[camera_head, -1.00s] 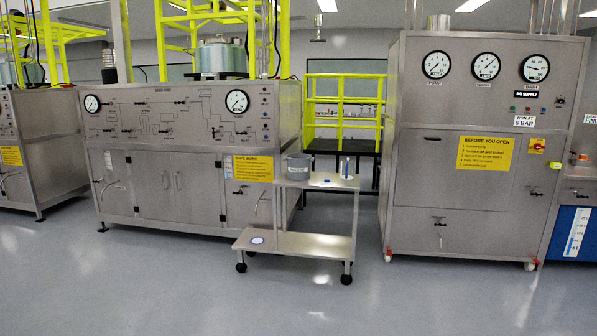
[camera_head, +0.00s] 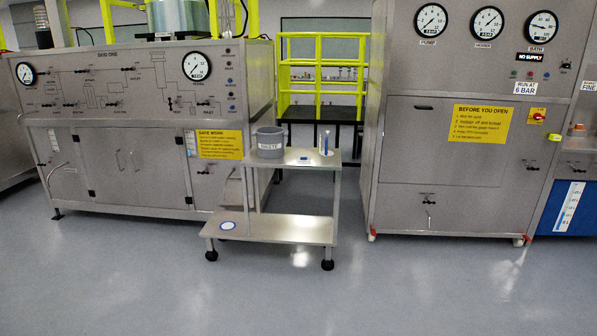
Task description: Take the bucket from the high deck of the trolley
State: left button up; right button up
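A grey bucket (camera_head: 270,143) with a white label stands upright on the left part of the high deck (camera_head: 306,158) of the steel trolley (camera_head: 335,197). A small blue item (camera_head: 304,157) lies on the deck right of the bucket, and a blue upright item (camera_head: 326,142) stands near the deck's right end. The low deck (camera_head: 282,229) bears only a round white and blue mark (camera_head: 227,226) at its left. Neither of my grippers shows in the head view.
A steel cabinet with gauges and a yellow sign (camera_head: 482,130) stands right of the trolley. A long panelled skid (camera_head: 125,100) stands behind and left of it. Yellow railings (camera_head: 322,63) are at the back. The grey floor (camera_head: 200,290) in front is clear.

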aim_at(270, 139)
jog(key=i, duration=2)
